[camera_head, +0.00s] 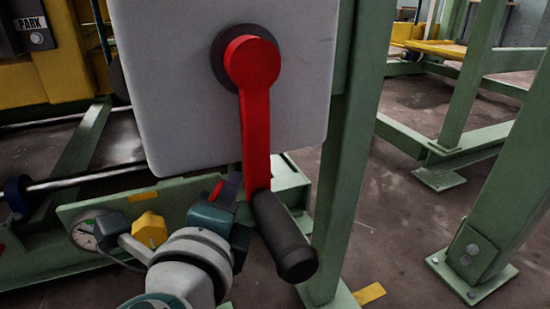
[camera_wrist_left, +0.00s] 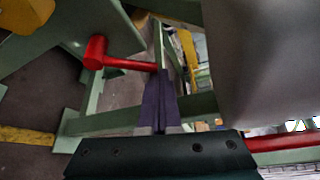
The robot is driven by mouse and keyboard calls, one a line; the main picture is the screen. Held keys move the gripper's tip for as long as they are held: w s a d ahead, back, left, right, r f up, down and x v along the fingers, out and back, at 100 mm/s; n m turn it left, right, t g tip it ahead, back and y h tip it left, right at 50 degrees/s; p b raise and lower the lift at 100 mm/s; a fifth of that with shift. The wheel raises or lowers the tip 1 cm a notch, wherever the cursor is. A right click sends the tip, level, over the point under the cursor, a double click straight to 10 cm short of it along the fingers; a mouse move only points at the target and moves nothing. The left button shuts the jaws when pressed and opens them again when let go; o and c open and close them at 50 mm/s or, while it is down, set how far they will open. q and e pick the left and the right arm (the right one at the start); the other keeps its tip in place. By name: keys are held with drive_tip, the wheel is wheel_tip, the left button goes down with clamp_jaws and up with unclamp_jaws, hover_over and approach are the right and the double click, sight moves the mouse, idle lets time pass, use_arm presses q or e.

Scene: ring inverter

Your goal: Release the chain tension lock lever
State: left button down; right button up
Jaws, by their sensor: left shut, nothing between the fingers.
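A big red lever arm (camera_head: 256,130) hangs down from a round pivot on a grey box and ends in a black grip (camera_head: 283,235). A smaller red lever (camera_wrist_left: 125,63) with a cylindrical knob shows in the left wrist view; only a small red bit (camera_head: 217,189) of it seems visible in the head view. Which one is the tension lock lever is not labelled. My left gripper (camera_head: 231,184) is shut and empty below the box, left of the big lever. In the wrist view its dark fingers (camera_wrist_left: 160,88) reach the small lever's shaft end; contact cannot be told.
The grey box (camera_head: 185,90) hangs just above my left gripper. Green posts (camera_head: 345,150) and beams stand to the right. A dial gauge (camera_head: 86,230) and a yellow knob (camera_head: 150,229) are at the lower left. Open floor (camera_head: 400,230) lies between the right posts.

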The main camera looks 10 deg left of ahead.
use_arm(q)
drive_tip(key=shift+s+a+r+n+b, duration=0.15)
drive_tip(key=shift+a+n+b, duration=0.15)
drive_tip(key=shift+b, duration=0.15)
use_arm(e)
drive_tip(key=shift+f, duration=0.5)
use_arm(q)
drive_tip(key=shift+s+a+r, duration=0.25)
drive_tip(key=shift+s+a, duration=0.2)
drive_tip(key=shift+a, duration=0.2)
drive_tip(key=shift+s+a+r, duration=0.25)
drive_tip(key=shift+s+a, duration=0.2)
drive_tip(key=shift+a, duration=0.2)
use_arm(e)
drive_tip(key=shift+d+r, duration=0.1)
